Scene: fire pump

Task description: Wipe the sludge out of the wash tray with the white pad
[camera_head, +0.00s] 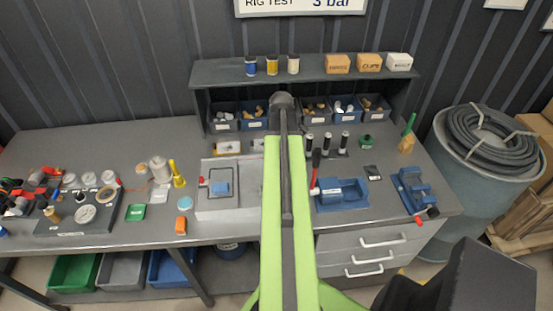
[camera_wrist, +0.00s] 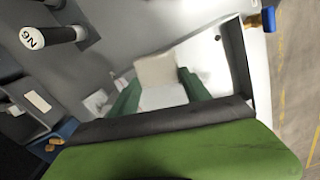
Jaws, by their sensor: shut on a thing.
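My gripper (camera_wrist: 157,80) shows in the wrist view with its two green fingers shut on the white pad (camera_wrist: 156,68). The pad is pale and blocky and stands out past the fingertips. Around it in that view is the pale grey wash tray (camera_wrist: 236,62), with a raised wall on the right and a small dark hole near it. I cannot tell whether the pad touches the tray floor. In the head view the tray (camera_head: 228,207) lies left of my arm, which hides its right side and my gripper. I cannot clearly make out any sludge.
A black cylinder with a white top (camera_wrist: 47,36) stands near my gripper. Blue fixtures (camera_head: 341,194) lie right of my arm. A shelf (camera_head: 225,72) with bins beneath stands behind.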

